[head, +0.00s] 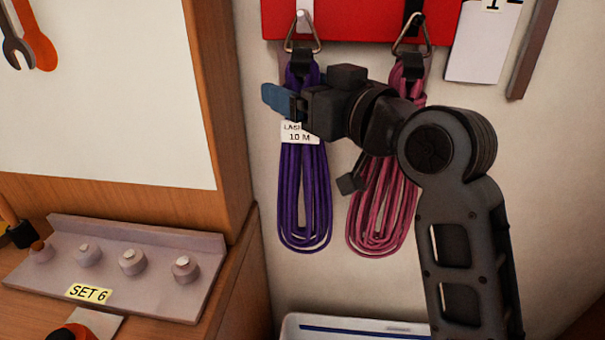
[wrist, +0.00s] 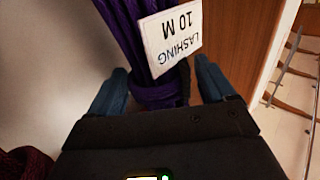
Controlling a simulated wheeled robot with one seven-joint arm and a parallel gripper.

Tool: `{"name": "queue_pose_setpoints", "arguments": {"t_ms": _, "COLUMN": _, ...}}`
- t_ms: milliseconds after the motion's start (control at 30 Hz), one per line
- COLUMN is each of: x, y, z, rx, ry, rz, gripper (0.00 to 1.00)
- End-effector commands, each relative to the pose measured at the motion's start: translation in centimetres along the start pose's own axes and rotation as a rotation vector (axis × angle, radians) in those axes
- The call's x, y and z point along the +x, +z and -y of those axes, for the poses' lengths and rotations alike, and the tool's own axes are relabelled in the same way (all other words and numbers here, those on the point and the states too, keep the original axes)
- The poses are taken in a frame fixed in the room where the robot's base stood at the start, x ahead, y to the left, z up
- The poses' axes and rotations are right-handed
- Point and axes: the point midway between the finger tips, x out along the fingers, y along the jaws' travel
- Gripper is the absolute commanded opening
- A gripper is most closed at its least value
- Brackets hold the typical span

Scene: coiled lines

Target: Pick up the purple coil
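The purple coil (head: 304,205) hangs by a black strap from a metal hook on the wall. It bears a white label reading "LASHING 10 M", part hidden behind my gripper in the head view. My gripper (head: 284,100) is at the coil's upper part, just below the strap. In the wrist view my gripper's (wrist: 160,68) blue fingers stand apart, one on each side of the purple coil (wrist: 122,22). Gaps show between the fingers and the coil, so it is open around it. The far fingertip is hidden in the head view.
A pink coil (head: 383,215) hangs close on the right, behind my arm. A red panel (head: 360,20) is above. A wooden cabinet side (head: 225,110) stands at left, with a grey rack marked SET 6 (head: 140,235). A white tray (head: 350,328) is below.

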Motion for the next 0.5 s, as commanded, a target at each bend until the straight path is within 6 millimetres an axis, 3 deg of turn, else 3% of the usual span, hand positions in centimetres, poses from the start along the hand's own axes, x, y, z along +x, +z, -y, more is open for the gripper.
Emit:
{"name": "queue_pose_setpoints", "arguments": {"t_ms": 67, "x": -0.01, "y": 0.01, "z": 0.00, "rx": 0.000, "ry": 0.000, "rz": 0.000, "gripper": 0.74}}
{"name": "queue_pose_setpoints", "arguments": {"t_ms": 500, "x": -0.03, "y": 0.01, "z": 0.00, "rx": 0.000, "ry": 0.000, "rz": 0.000, "gripper": 0.32}}
